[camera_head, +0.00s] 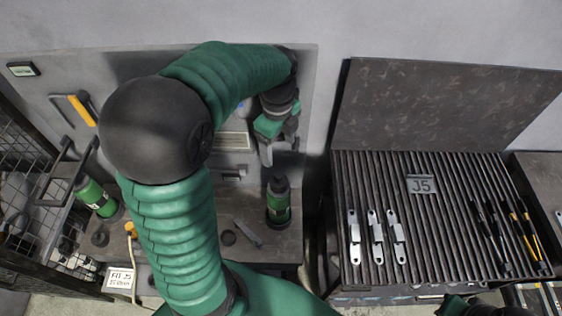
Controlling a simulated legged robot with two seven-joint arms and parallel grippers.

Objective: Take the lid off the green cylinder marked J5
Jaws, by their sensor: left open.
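A green cylinder (278,208) with a black top stands upright on the left workbench. A second green cylinder (95,198) with a black top and a pale marking leans at the left, by the wire crate. I cannot read J5 on either cylinder. My left gripper (267,157) is open and empty, pointing down above and slightly behind the upright cylinder, apart from its top. My left arm crosses the view and hides part of the bench. My right gripper's fingers do not show; only a dark green and black part appears at the bottom right edge.
A slatted table (440,225) at right holds a J5 plate (421,184), several metal brackets (376,238) and tools (525,235). A wire crate (40,220) is at left. A label card (118,278) and a flat metal piece (248,233) lie on the bench.

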